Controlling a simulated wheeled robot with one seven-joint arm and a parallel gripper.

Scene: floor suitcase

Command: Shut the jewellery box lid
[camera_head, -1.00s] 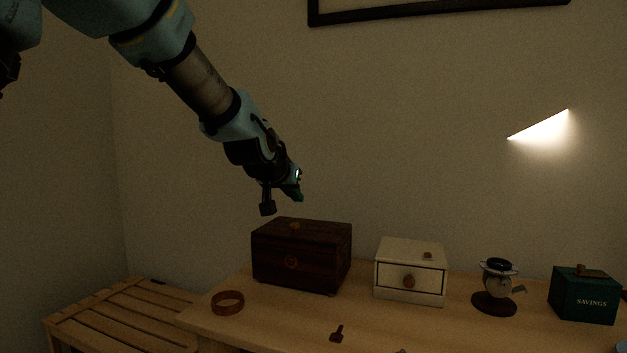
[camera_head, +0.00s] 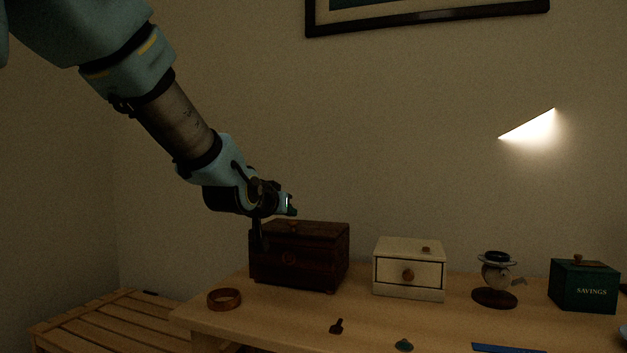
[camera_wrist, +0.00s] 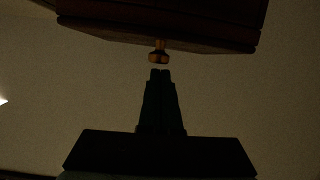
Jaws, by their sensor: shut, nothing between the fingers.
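The jewellery box, which I take to be the dark brown wooden box (camera_head: 315,265), stands on the table with a round ornament on its front. A small brass knob (camera_head: 293,222) sits on its top. The lid looks down or nearly down; I cannot tell whether a slight gap remains. My gripper (camera_head: 292,208) is just above the box top near the knob, with its fingers shut and empty. In the dim wrist view the box (camera_wrist: 180,22) appears upside down along the top. The knob (camera_wrist: 159,53) is just ahead of the fingertips (camera_wrist: 160,73), seemingly apart from them.
A white box with a drawer (camera_head: 409,272) stands right of the dark box. Further right are a small round device on a stand (camera_head: 495,280) and a green savings box (camera_head: 583,286). A wooden ring (camera_head: 224,299) lies at the front left of the table (camera_head: 270,320). A slatted bench (camera_head: 100,322) stands left.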

